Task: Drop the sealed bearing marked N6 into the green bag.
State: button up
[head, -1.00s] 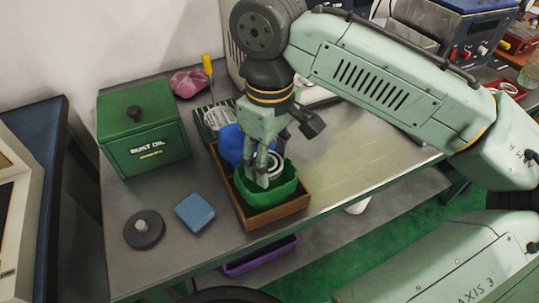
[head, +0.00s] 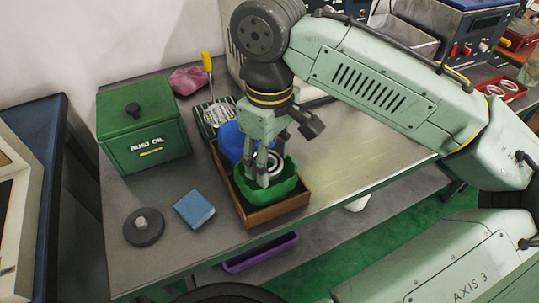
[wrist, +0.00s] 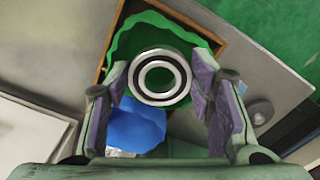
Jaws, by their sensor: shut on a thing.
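My gripper (head: 264,166) points down over the green bag (head: 262,196), with its fingertips at the bag's opening. It is shut on a sealed bearing (wrist: 161,77), a metal ring with a dark seal band, which also shows in the head view (head: 275,160). In the wrist view the ring sits between the two fingers, with the green bag (wrist: 128,37) behind it. No mark such as N6 can be read on the ring. The green bag stands open in the front part of a wooden tray (head: 283,212).
A blue bag (head: 231,141) stands in the tray behind the green one. A green rust oil box (head: 143,130), blue block (head: 194,209) and dark disc (head: 143,227) are to the left. The bench right of the tray is clear.

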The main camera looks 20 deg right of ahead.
dwell(0.4)
jog(key=o, duration=1.2)
notch_tip(320, 180, up, 8)
jog(key=p, duration=0.7)
jog(key=shift+p, duration=0.4)
